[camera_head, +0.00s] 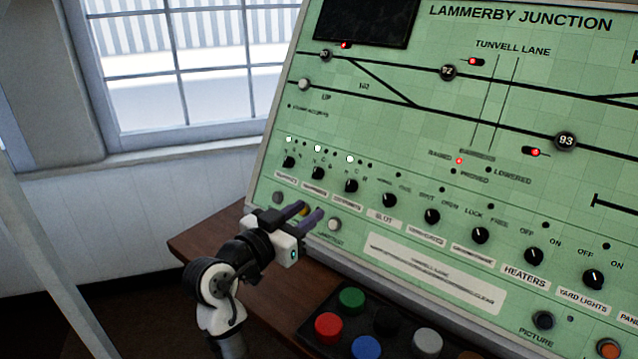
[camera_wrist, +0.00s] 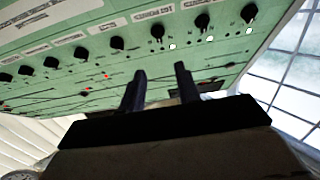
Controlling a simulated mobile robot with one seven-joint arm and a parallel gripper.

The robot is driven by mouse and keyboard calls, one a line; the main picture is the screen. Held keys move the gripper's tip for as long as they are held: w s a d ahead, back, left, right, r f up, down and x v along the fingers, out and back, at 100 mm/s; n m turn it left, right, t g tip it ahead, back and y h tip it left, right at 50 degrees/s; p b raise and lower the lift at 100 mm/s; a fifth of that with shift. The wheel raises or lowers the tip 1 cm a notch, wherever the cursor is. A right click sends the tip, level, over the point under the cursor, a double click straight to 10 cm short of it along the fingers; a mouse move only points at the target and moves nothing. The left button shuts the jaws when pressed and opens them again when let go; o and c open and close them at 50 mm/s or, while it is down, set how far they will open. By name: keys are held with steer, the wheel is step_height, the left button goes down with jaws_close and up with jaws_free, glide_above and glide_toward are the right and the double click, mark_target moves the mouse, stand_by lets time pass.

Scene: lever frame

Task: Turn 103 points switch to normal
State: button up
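On the lower left of the green panel (camera_head: 420,140) is a row of black rotary switches. The three leftmost, the first (camera_head: 289,161), second (camera_head: 317,172) and third (camera_head: 351,186), each have a lit white lamp above them. Their labels are too blurred to read, so I cannot tell which is 103 points. In the wrist view these three show upside down at upper right: first (camera_wrist: 249,13), second (camera_wrist: 202,21), third (camera_wrist: 157,31). My gripper (camera_head: 309,211) is open and empty, in front of the panel and below these switches. Its two dark fingers (camera_wrist: 160,70) stand apart, touching no knob.
More knobs continue rightward, including heaters (camera_head: 534,256) and yard lights (camera_head: 593,279). A small white button (camera_head: 334,224) lies near my fingers. A box with coloured buttons, including a red one (camera_head: 328,327), stands on the wooden desk (camera_head: 205,242) below. A window (camera_head: 180,70) is at left.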

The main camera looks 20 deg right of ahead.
mark_target(350, 180)
steer(key=p+x, duration=0.2)
steer(key=x, duration=1.1)
steer(key=shift+w+d+r, duration=0.1)
steer(key=shift+d, duration=0.15)
steer(key=shift+c, duration=0.3)
jaws_close()
